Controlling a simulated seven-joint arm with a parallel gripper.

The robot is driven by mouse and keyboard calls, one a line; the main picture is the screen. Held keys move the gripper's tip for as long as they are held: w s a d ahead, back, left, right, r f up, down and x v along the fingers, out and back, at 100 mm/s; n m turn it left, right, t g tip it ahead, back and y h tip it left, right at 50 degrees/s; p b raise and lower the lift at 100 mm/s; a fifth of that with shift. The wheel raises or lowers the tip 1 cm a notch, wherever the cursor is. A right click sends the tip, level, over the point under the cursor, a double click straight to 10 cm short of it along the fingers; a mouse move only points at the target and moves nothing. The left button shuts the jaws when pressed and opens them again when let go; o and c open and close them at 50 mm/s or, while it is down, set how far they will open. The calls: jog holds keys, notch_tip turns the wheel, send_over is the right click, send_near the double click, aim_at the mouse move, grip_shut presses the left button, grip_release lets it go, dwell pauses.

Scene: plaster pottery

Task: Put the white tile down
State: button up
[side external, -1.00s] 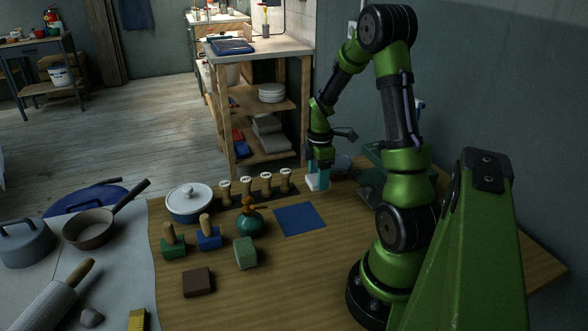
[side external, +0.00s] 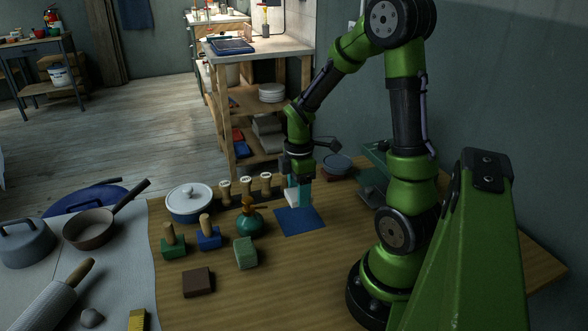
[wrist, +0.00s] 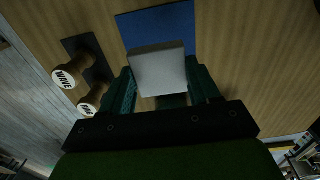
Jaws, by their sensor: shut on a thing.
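My gripper (side external: 299,190) is shut on the white tile (side external: 290,196), which sits between the teal fingers. In the wrist view the white tile (wrist: 158,69) shows as a pale square block held between both fingers (wrist: 160,88). The blue square mat (side external: 300,222) lies flat on the table just in front of the gripper. In the wrist view the tile overlaps the near edge of the blue mat (wrist: 155,27). I cannot tell how high the tile is above the table.
Stamps with wooden handles (side external: 245,184) stand in a row left of the gripper. The table right of the mat is clear.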

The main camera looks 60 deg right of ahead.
aim_at(299, 218)
jog(key=shift+f, duration=3.05)
jog(key=shift+f, duration=0.1)
jog(key=o, duration=1.1)
jog(key=shift+o, duration=0.2)
